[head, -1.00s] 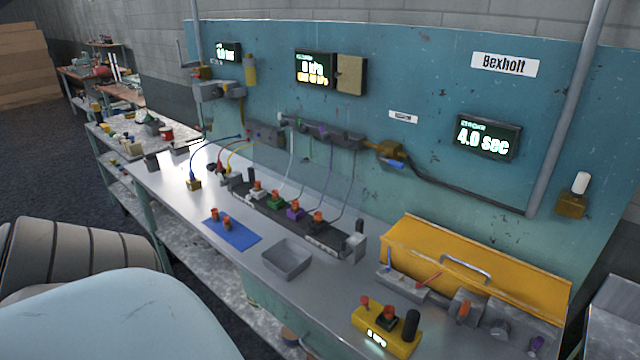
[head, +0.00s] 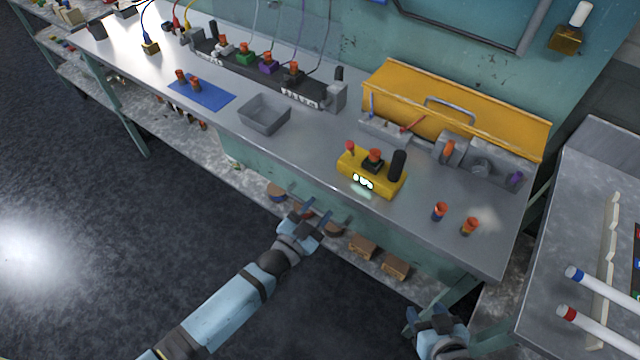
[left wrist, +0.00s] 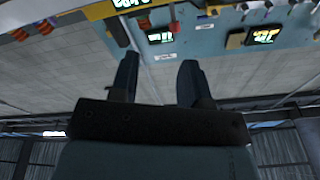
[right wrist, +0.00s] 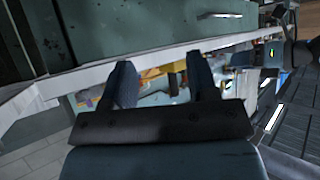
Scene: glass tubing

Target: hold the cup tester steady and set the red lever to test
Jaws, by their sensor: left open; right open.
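The cup tester (head: 371,174) is a yellow box on the grey bench near its front edge in the head view. It has a lit display on its front, a black upright post (head: 397,165), an orange-topped part in a dark socket (head: 374,159) and a small red lever (head: 350,147) at its left end. My left gripper (head: 318,226) is open and empty, in front of the bench and below its edge, left of the tester. My right gripper (head: 424,312) is open and empty, low in front of the bench, right of the tester. Neither gripper touches it.
Two orange-topped cups (head: 440,211) stand right of the tester. A yellow toolbox (head: 455,105) and grey fixtures (head: 480,165) stand behind it. A grey tray (head: 264,113) and blue mat (head: 202,92) lie left. A side table (head: 570,220) stands right.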

